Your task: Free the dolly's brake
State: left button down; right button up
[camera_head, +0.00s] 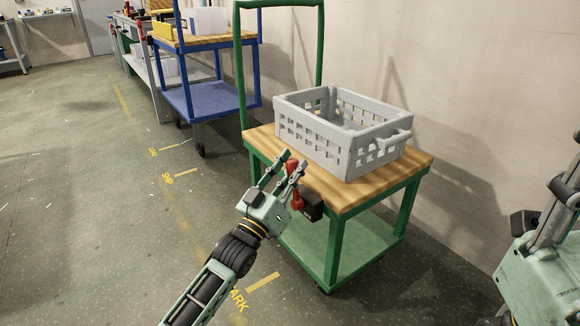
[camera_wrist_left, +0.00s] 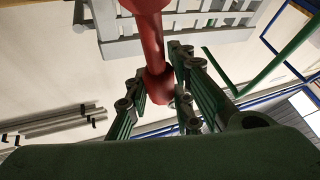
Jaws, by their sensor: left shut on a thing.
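The green dolly (camera_head: 335,240) stands by the wall with a wooden top and a green lower shelf. Its brake is a red lever (camera_head: 296,200) on a dark block (camera_head: 313,207) at the near left edge of the top. My left gripper (camera_head: 291,168) is at this lever, shut on its upper end. In the left wrist view the red lever (camera_wrist_left: 152,45) runs down between the fingers (camera_wrist_left: 160,90), its rounded end between them. My right gripper (camera_head: 570,180) shows only in part at the right edge, and its fingertips are cut off.
A grey slotted crate (camera_head: 365,160) sits on the dolly's top. A green push handle (camera_head: 240,70) rises at its far left end. A blue cart (camera_head: 210,97) and a workbench (camera_head: 150,90) stand behind. The floor at the left is clear, with yellow markings.

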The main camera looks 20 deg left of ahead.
pick_arm(q)
jog(key=m, duration=0.1)
jog(key=s+d+m+h, duration=0.1)
jog(key=shift+d+m+h, duration=0.1)
jog(key=shift+m+h, duration=0.2)
jog(key=s+d+m+h, duration=0.1)
jog(key=m+h, duration=0.1)
jog(key=m, duration=0.1)
jog(key=d+m+g+h, duration=0.1)
jog(key=m+h, duration=0.1)
jog(key=m, duration=0.1)
jog(key=s+d+m+g+h, duration=0.1)
jog(key=m+h, duration=0.1)
jog(key=m, duration=0.1)
jog(key=shift+s+d+f, duration=0.25)
jog(key=shift+s+f, duration=0.05)
jog(key=shift+f, duration=0.1)
jog(key=shift+g, duration=0.3)
jog(key=c, duration=1.6)
grip_release()
jog(key=shift+o, duration=0.2)
